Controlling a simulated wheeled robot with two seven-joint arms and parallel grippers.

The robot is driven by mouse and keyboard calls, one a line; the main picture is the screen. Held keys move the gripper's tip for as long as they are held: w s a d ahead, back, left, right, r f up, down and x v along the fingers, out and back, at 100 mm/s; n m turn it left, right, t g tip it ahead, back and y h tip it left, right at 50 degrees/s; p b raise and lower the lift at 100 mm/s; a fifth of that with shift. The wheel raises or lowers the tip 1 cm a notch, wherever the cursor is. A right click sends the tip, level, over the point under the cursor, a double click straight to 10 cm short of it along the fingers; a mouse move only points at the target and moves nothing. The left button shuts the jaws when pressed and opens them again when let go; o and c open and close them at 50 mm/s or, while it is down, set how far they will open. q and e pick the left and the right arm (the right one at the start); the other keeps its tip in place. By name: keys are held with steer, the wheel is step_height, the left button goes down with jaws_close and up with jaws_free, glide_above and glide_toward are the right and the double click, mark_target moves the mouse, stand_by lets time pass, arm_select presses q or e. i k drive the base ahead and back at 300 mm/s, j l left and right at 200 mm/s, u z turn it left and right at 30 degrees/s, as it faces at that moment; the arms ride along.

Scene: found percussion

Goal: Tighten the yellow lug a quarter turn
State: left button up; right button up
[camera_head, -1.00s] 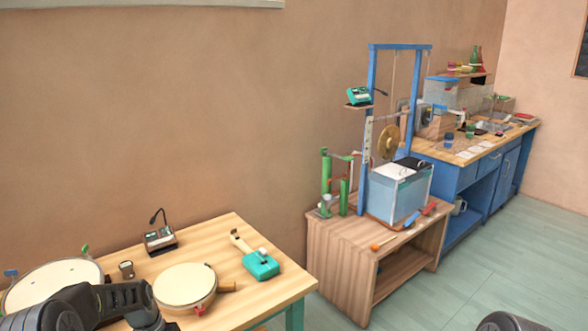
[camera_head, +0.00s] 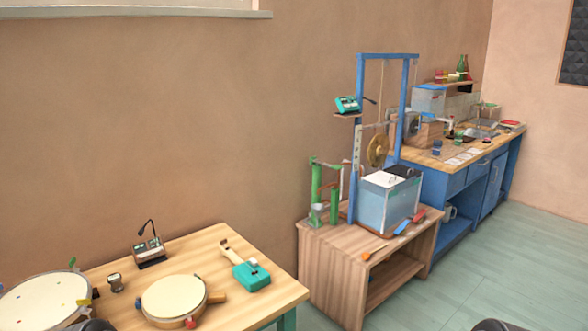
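A large round drum (camera_head: 42,300) with a pale head lies at the lower left, cut off by the picture's edge. Small coloured bits show around and on it, among them a green one (camera_head: 72,263) at its far rim. Neither of my grippers shows; only dark rounded parts of my arms show at the bottom edge, at lower left and lower right.
Both drums are on a wooden table (camera_head: 235,310). A teal tool (camera_head: 250,275), a small dark cup-like object (camera_head: 115,283) and a device with a microphone (camera_head: 149,251) stand there too. Right of it, a wooden stand (camera_head: 330,268) holds a clear tank (camera_head: 386,202) and blue frame.

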mark_target(85, 303)
steer(key=u, duration=1.6)
steer(key=i+z, duration=0.25)
steer(key=i, duration=0.3)
